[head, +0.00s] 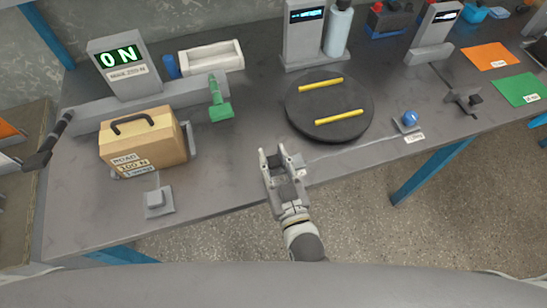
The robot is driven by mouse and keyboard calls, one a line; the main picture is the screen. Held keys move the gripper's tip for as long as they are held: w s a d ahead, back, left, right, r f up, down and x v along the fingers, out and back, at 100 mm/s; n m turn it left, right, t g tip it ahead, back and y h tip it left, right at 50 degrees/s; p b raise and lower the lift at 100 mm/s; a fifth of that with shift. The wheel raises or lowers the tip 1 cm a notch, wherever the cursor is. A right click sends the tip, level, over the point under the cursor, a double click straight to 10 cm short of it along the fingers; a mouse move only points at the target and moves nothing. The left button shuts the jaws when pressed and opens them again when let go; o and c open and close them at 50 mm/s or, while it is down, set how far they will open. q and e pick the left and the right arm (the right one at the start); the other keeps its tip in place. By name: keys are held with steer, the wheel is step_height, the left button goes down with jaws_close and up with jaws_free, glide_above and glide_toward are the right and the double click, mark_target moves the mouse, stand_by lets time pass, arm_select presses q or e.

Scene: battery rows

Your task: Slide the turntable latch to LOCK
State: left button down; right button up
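The turntable (312,103) is a round black disc with two yellow bars, lying on the grey bench. My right gripper (279,157) is at the bench's front edge, to the lower left of the turntable. Its fingers are spread apart, and I see nothing clearly held between them. A small pale label (301,172) shows beside its right finger. I cannot make out the latch or its LOCK mark for certain; the gripper may cover it. My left gripper is not in view.
A blue ball knob (409,118) on a small plate stands right of the turntable. A tan load box (150,142), a green handle (219,105) and a grey block (157,199) are to the left. A display post (303,36) stands behind the turntable.

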mark_target(294, 162)
jaws_close()
steer(key=shift+w+d+p, duration=0.3)
steer(key=shift+d+p, duration=0.1)
steer(key=shift+d, duration=0.45)
steer(key=shift+w+d+p, duration=0.25)
steer(key=shift+d+p, duration=0.15)
steer(key=shift+d, duration=0.5)
steer(key=shift+w+d+p, duration=0.3)
steer(key=shift+d+p, duration=0.1)
steer(key=shift+d, duration=0.45)
steer(key=shift+a, duration=0.1)
steer(key=shift+o, duration=0.6)
jaws_free()
steer(key=o, duration=0.5)
steer(key=shift+d, duration=0.2)
steer(key=shift+a, duration=0.1)
